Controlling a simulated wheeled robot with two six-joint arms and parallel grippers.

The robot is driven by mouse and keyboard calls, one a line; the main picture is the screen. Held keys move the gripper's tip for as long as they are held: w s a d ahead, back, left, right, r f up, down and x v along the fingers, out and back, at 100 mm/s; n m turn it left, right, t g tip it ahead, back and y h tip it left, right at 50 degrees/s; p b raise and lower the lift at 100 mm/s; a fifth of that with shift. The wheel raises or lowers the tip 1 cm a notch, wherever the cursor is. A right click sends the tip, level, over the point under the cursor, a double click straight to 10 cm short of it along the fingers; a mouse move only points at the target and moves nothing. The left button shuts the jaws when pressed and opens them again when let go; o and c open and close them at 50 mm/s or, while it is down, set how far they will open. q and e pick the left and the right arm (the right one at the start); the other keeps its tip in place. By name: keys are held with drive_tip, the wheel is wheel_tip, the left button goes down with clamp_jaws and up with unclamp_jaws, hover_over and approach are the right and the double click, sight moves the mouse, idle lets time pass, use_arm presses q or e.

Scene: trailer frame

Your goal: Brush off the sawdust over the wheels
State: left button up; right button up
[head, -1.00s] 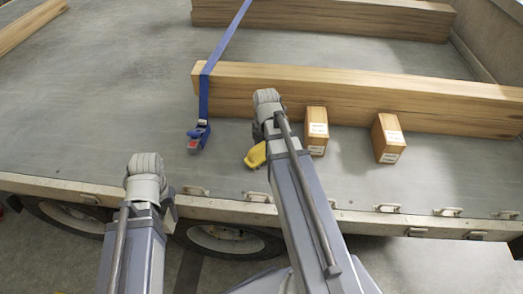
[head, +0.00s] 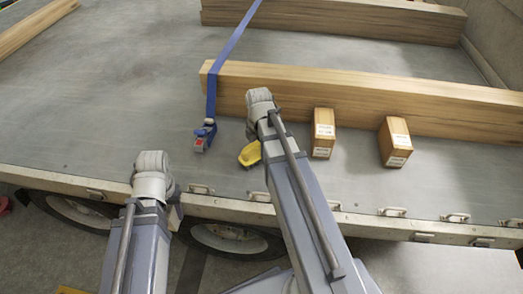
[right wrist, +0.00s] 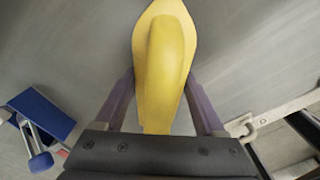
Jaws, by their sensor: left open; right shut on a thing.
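A yellow brush-like tool (right wrist: 165,60) is held between the fingers of my right gripper (right wrist: 160,95) in the right wrist view. In the head view the yellow tool (head: 250,154) shows beside my right wrist, over the grey trailer bed (head: 110,120) near its front edge. Its underside is hidden. My left gripper (head: 172,210) is empty as far as I see, at the bed's front edge; its fingers are mostly hidden behind my wrist. Two wheels show under the edge, the middle one (head: 230,238) and the left one (head: 80,212). I cannot make out sawdust clearly; the bed has faint pale smears.
A blue strap with a red-marked buckle (head: 204,135) lies over a long wooden beam (head: 400,100), left of the tool. Metal hooks (head: 393,212) line the bed's edge. The left bed is largely clear.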

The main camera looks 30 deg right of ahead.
sight(228, 153)
drive_tip(key=shift+w+a, duration=0.55)
drive_tip(key=shift+a, duration=0.25)
drive_tip(key=shift+w+a, duration=0.5)
drive_tip(key=shift+a, duration=0.25)
drive_tip(key=shift+w+a+f, duration=0.1)
drive_tip(key=shift+w+a, duration=0.45)
drive_tip(key=shift+a, duration=0.25)
drive_tip(key=shift+w+a, duration=0.5)
drive_tip(key=shift+a, duration=0.25)
drive_tip(key=shift+w+a, duration=0.55)
drive_tip(key=shift+a, duration=0.25)
drive_tip(key=shift+w+a, duration=0.55)
drive_tip(key=shift+a, duration=0.25)
wheel_tip(228, 153, up, 6)
drive_tip(key=p, duration=0.6)
